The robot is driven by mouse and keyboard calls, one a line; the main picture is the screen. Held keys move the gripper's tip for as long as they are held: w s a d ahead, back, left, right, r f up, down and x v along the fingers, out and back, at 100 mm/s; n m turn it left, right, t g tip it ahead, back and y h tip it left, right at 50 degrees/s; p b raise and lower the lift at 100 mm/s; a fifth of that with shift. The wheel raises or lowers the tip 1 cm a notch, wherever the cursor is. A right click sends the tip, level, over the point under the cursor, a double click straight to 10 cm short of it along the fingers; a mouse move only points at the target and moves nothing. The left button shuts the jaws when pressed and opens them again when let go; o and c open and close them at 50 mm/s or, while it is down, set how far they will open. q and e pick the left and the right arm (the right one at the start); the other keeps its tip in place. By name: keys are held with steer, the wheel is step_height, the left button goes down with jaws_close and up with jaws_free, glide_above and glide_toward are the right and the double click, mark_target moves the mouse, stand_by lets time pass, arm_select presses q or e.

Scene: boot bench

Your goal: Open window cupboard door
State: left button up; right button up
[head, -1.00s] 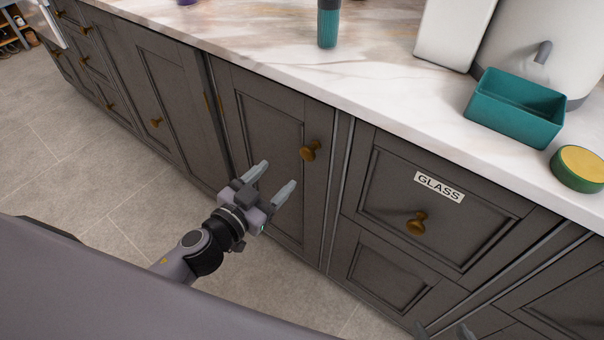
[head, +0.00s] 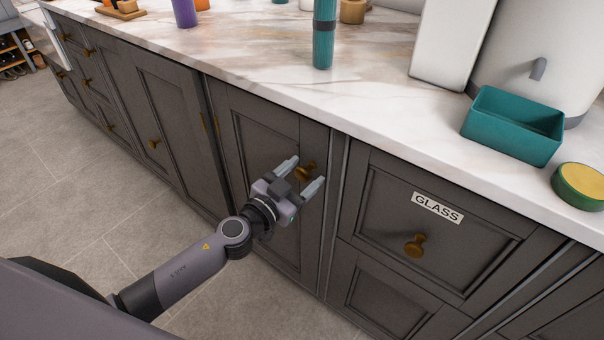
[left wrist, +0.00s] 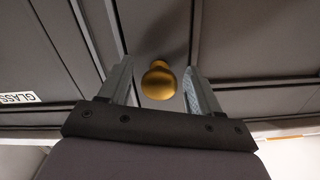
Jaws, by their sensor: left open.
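In the left wrist view the knob (left wrist: 158,80) lies between the two open fingers (left wrist: 160,88), with a gap on either side. Whether the fingers reach fully past the knob is hard to tell. My right gripper does not show.
A drawer labelled GLASS (head: 437,208) with its own brass knob (head: 415,246) is to the right. The marble worktop (head: 380,110) overhangs above, holding a teal bottle (head: 323,40) and a teal bin (head: 512,128). The tiled floor (head: 70,200) at left is clear.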

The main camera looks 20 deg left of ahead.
arm_select(q)
steer(key=shift+w, duration=0.1)
steer(key=c, duration=1.2)
jaws_close()
steer(key=shift+f, duration=0.1)
